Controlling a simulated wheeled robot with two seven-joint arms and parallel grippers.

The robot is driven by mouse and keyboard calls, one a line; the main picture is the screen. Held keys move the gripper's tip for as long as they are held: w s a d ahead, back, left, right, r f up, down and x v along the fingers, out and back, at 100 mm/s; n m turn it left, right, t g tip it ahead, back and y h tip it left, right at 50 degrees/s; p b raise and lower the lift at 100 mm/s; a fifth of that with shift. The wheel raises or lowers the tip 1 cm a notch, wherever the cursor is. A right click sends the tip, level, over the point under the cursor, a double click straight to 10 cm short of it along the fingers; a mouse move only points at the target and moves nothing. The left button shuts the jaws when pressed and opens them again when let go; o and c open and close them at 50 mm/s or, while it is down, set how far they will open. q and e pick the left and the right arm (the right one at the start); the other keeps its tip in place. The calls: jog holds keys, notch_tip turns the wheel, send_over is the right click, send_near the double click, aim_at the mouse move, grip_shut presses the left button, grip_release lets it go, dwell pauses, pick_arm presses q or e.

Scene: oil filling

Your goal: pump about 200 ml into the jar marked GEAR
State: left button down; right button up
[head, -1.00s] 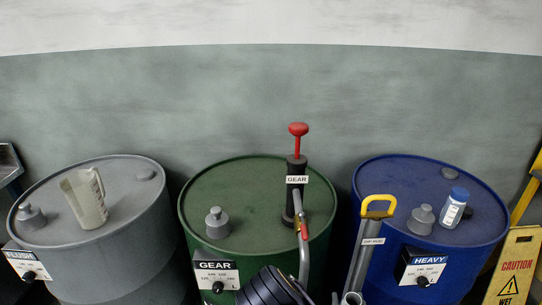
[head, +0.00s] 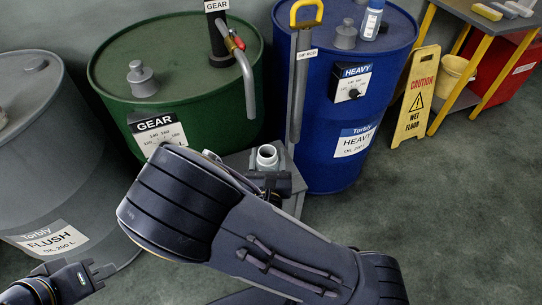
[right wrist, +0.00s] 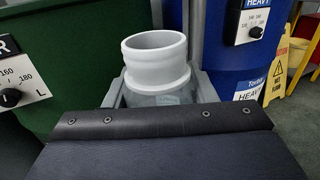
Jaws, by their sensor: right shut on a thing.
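The green GEAR drum (head: 110,75) stands at upper left, with a hand pump (head: 218,35) on its lid. The pump's grey spout (head: 246,85) bends down over the drum's front right edge; the pump's top is out of frame. My right gripper (head: 268,182) is shut on a jar with a pale, wide open neck (head: 267,157). The jar is upright, below the spout's end. Its neck also shows in the right wrist view (right wrist: 155,55); no marking is visible on it. My left gripper (head: 98,273) is at lower left, apart from everything; its jaws are unclear.
A grey stand (head: 238,160) is behind the jar. The blue HEAVY drum (head: 350,110) is to the right, with a yellow-handled dip rod (head: 298,80) before it. A wet-floor sign (head: 416,95) stands further right. The grey FLUSH drum (head: 50,160) is at left. Floor at right is clear.

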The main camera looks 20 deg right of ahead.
jog(key=shift+w+a, duration=0.1)
jog(key=shift+w, duration=0.1)
jog(key=w, duration=0.9)
jog(key=shift+w+a, duration=0.15)
jog(key=shift+w, duration=0.05)
dwell(0.5)
dwell(1.8)
jog(key=s+d+r+n+t+y+p, duration=0.1)
jog(key=s+d+n+y+p, duration=0.3)
jog(key=p, duration=0.8)
jog(key=s+y, duration=0.2)
jog(key=s, duration=0.1)
jog(key=shift+s+d+r+p, duration=0.3)
jog(key=shift+r+p, duration=0.05)
